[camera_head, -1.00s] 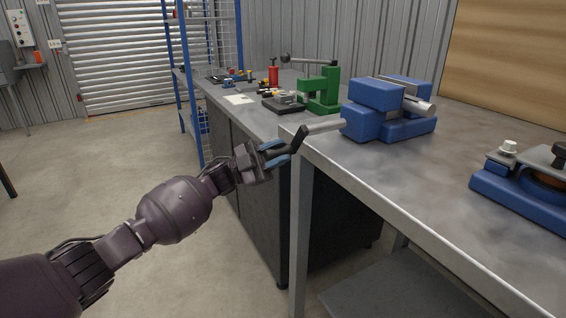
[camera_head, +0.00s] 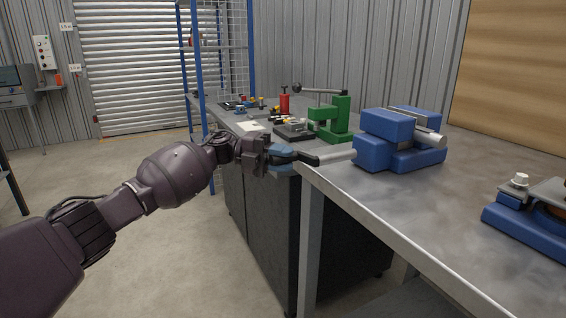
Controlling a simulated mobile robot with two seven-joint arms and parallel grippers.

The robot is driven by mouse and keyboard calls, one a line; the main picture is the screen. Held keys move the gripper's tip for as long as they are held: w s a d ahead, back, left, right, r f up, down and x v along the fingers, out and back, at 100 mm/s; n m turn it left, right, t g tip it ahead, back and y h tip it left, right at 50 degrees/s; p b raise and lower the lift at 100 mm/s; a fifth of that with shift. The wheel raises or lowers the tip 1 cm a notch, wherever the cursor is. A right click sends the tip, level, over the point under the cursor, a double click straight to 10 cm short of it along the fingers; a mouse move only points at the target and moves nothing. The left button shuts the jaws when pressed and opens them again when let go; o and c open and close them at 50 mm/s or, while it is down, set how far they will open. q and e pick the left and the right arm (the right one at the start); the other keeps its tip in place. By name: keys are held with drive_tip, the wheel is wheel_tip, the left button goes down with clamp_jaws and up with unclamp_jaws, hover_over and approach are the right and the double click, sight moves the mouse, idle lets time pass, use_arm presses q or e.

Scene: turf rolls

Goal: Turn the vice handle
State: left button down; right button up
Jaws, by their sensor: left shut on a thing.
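The blue vice (camera_head: 388,138) sits on the metal bench near its front left corner. A grey screw shaft comes out of its left side, and the black handle (camera_head: 306,159) is at the shaft's end, past the bench edge. The handle lies about level, pointing left. My left gripper (camera_head: 284,157) comes in from the left and is shut on the handle's left end. The fingers partly hide that end. My right gripper does not show.
The metal bench (camera_head: 425,215) has bare room right of the vice. A green press (camera_head: 332,122) and a red bottle-like item (camera_head: 284,101) stand behind. Another blue device (camera_head: 520,215) is at the right. Blue shelving (camera_head: 198,80) stands at the back left.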

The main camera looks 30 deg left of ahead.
use_arm(q)
drive_tip(key=shift+r+m+y, duration=0.3)
drive_tip(key=shift+r, duration=0.15)
drive_tip(key=c, duration=0.9)
unclamp_jaws()
drive_tip(key=shift+f, duration=0.1)
drive_tip(key=shift+a, duration=0.2)
drive_tip(key=a, duration=0.3)
drive_tip(key=s+a, duration=0.1)
drive_tip(key=a, duration=0.3)
drive_tip(key=a+r, duration=0.1)
drive_tip(key=a, duration=0.2)
drive_tip(key=shift+s+a, duration=0.15)
drive_tip(key=shift+p, duration=0.3)
